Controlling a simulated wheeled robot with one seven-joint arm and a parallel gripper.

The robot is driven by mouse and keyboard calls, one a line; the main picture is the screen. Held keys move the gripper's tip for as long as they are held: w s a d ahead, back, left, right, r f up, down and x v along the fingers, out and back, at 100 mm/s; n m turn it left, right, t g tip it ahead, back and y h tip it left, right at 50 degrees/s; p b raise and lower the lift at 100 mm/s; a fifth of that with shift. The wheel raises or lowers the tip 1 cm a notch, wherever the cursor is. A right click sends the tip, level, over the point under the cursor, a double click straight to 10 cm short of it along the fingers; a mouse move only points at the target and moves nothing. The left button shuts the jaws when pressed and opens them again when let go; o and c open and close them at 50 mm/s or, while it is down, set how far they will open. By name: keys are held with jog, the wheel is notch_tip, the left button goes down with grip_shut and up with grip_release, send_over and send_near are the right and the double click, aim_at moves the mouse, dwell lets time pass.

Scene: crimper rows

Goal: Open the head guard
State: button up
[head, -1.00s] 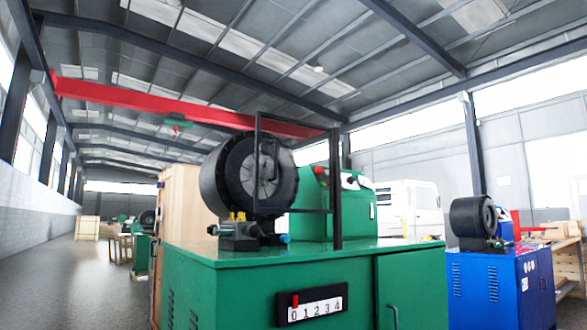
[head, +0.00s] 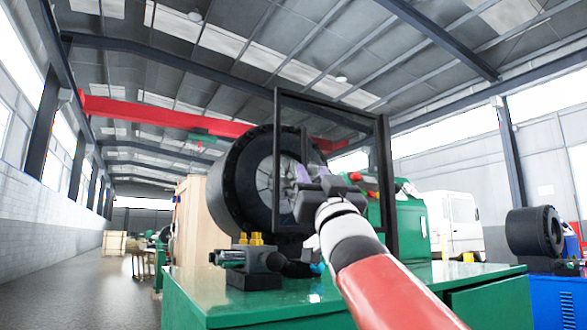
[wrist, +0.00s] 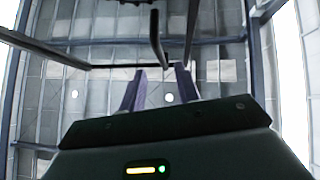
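The head guard (head: 386,190) is a dark frame with a see-through pane. It stands upright across the front of the round black crimper head (head: 235,185), on the green machine. My gripper (head: 307,176) is raised in front of the guard, fingers toward it, and hides part of the pane and head. In the wrist view my gripper (wrist: 160,70) has its two fingers apart. A dark bent bar (wrist: 155,35), seemingly the guard's handle, has its lower end between or just beyond the fingertips; I cannot tell whether it touches them.
The green cabinet top (head: 440,276) lies below my arm. A blue machine with a black head (head: 535,232) stands at the right. The aisle floor (head: 90,285) at left is clear.

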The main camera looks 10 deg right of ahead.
aim_at(305, 156)
jog(key=p+x, duration=0.3)
jog(key=x, duration=0.4)
jog(key=shift+w+r+p, duration=0.1)
jog(key=shift+r+p, duration=0.25)
jog(key=shift+r, duration=0.05)
jog(key=shift+c, duration=0.2)
grip_shut()
